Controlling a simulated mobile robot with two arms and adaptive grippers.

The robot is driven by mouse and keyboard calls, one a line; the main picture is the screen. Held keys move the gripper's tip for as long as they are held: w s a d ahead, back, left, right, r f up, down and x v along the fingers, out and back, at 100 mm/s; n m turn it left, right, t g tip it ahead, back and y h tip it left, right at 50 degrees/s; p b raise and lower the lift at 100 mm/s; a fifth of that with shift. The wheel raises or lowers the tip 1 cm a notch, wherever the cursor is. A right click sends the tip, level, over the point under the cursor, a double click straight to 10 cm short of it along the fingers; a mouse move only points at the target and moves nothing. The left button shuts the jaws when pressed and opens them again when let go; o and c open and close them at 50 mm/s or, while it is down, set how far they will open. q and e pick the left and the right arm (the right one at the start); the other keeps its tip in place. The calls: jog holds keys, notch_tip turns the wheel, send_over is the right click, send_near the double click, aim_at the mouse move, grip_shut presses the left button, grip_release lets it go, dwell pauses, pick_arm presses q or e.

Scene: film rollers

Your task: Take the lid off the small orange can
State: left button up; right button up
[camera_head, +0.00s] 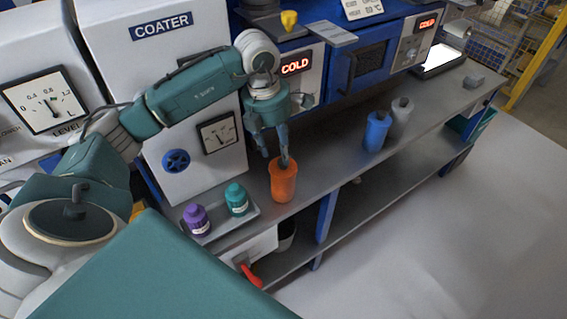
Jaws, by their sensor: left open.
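The small orange can (284,185) stands upright on the grey bench (335,150). My left gripper (284,160) points straight down over the top of the can, its fingertips at the can's top. The gripper is open. The fingers hide part of the can's top, so I cannot tell whether they are around the lid or just above it. My right gripper is not in view.
A tray (222,228) left of the can holds a purple bottle (197,220) and a teal bottle (237,200). A blue can (376,131) and a grey can (400,117) stand further right. The coater (165,80) rises behind. Bench between the cans is clear.

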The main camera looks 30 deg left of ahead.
aim_at(283, 165)
pick_arm(q)
jog(key=f, duration=0.1)
jog(key=f+p, duration=0.1)
jog(key=w+f+p, duration=0.1)
jog(key=f, duration=0.1)
jog(key=shift+d+f, duration=0.1)
jog(key=shift+d, duration=0.25)
jog(key=shift+f, duration=0.25)
jog(key=shift+c, duration=1)
jog(key=c, duration=0.5)
grip_shut()
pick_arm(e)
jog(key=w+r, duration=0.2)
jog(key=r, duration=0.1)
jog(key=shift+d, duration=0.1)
